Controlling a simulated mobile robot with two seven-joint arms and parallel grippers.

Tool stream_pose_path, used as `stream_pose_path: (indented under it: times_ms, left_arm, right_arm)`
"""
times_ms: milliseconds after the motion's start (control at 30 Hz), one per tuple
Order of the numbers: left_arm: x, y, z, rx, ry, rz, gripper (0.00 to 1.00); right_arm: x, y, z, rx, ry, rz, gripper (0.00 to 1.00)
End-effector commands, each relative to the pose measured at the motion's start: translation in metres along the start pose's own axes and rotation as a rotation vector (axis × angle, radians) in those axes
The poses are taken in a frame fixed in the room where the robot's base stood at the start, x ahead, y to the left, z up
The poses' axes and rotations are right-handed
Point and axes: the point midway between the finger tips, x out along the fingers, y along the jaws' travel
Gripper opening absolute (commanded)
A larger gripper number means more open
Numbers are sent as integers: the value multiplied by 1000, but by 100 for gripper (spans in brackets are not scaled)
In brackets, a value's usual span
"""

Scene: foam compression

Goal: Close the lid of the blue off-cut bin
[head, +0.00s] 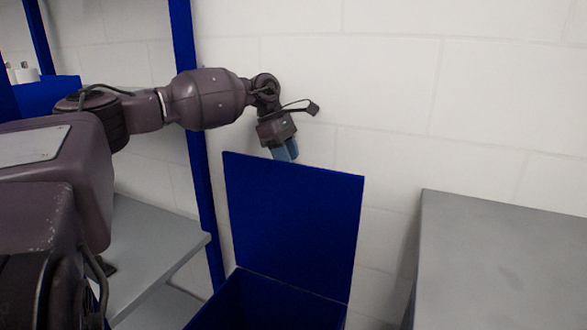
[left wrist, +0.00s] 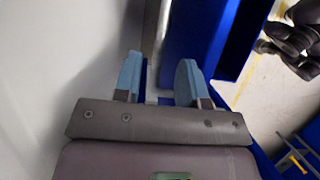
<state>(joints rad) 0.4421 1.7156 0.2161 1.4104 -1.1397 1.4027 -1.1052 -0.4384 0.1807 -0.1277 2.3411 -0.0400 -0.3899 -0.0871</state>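The blue off-cut bin (head: 265,308) stands low in the head view, its lower part cut off by the frame. Its flat blue lid (head: 292,220) is open and stands roughly upright at the back of the bin, near the wall. My left gripper (head: 285,152) points down at the lid's top edge, left of the edge's middle. Whether its tips touch the lid or sit behind it, I cannot tell. In the left wrist view its two blue fingers (left wrist: 159,78) are apart, with nothing clearly held between them. My right gripper is not in view.
A white block wall (head: 400,85) stands close behind the lid. A blue post (head: 197,140) and a grey shelf (head: 150,250) are left of the bin. A grey worktop (head: 505,260) is at the right, with a gap between it and the bin.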

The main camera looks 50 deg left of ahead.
Motion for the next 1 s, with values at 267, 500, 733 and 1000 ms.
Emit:
stream_pose_path:
  times_ms: [267, 500, 733, 1000]
  left_arm:
    - [26, 0, 0, -1, 2, -1, 38]
    - [27, 0, 0, -1, 1, 2, 38]
    - [26, 0, 0, -1, 0, 1, 18]
    - [27, 0, 0, -1, 0, 1, 0]
  right_arm:
    - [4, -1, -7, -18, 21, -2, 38]
    - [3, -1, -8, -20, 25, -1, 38]
    - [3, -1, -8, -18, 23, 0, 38]
    - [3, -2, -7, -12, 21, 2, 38]
